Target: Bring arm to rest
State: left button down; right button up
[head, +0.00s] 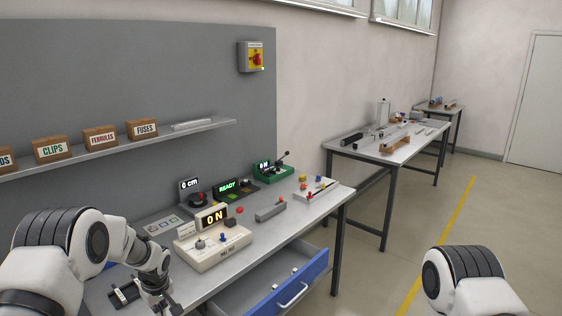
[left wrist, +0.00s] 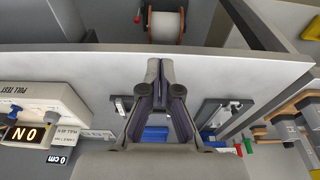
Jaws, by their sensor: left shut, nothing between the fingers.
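My left arm comes in from the lower left in the head view, bent at the elbow. Its gripper (head: 163,303) points down over the near left part of the grey bench (head: 262,233). In the left wrist view the gripper's two fingers (left wrist: 160,66) meet at the tips with nothing between them. My right arm shows only as a white link with a black ribbed joint at the lower right; its gripper is out of view.
A cream pull tester (head: 212,246) reading ON stands right of my left gripper. A blue-fronted drawer (head: 290,292) is open at the bench front. A shelf (head: 190,135) with labelled boxes hangs behind. The floor (head: 375,262) right of the bench is clear.

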pick_arm(q)
jog(key=s+f+g+b, duration=0.2)
jog(key=s+f, duration=0.2)
jog(key=f, duration=0.5)
jog(key=s+d+f+m+g+h+b, duration=0.1)
jog(key=s+d+f+b, duration=0.15)
jog(key=s+f, duration=0.55)
jog(key=s+d+f+m+g+h+b, duration=0.1)
jog(key=s+d+f, duration=0.3)
jog(key=s, duration=0.9)
jog(key=s+m+t+b, duration=0.1)
jog(key=s+m, duration=0.6)
jog(key=s, duration=0.8)
jog(key=shift+d+r+t, duration=0.2)
jog(key=shift+d+t, duration=0.05)
jog(key=shift+t, duration=0.45)
pick_arm(e)
notch_tip(320, 180, down, 8)
jog(key=w, duration=0.1)
jog(key=shift+w+a, duration=0.15)
jog(key=shift+a, duration=0.15)
